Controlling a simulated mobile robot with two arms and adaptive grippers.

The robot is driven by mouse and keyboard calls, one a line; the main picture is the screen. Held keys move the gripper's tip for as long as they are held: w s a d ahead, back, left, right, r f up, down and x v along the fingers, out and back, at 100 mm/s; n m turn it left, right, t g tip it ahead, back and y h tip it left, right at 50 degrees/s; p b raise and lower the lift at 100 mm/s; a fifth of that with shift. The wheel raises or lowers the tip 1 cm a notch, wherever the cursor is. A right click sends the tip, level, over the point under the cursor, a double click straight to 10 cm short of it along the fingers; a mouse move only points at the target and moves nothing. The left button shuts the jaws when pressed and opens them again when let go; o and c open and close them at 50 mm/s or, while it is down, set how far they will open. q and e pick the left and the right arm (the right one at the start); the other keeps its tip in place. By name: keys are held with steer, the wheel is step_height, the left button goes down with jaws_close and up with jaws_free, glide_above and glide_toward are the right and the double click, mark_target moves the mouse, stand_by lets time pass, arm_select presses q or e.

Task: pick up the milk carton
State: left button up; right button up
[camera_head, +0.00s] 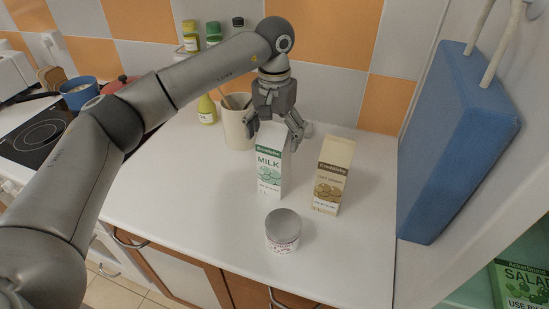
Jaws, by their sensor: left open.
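The milk carton (269,172) is white and green and stands upright on the white counter in the camera_head view. My left gripper (274,134) comes down from above with its fingers open around the carton's top. The fingers hide part of the carton's top edge. I cannot tell whether they touch it. My right gripper is not in view.
A beige and brown carton (332,176) stands just right of the milk. A lidded tin (283,231) is in front. A utensil crock (236,122) stands behind left. The counter's front left is clear.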

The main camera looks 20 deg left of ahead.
arm_select(q)
steer(key=shift+f, duration=0.35)
jaws_close()
steer(key=shift+w+r, duration=0.1)
steer(key=shift+r, duration=0.05)
stand_by(0.3)
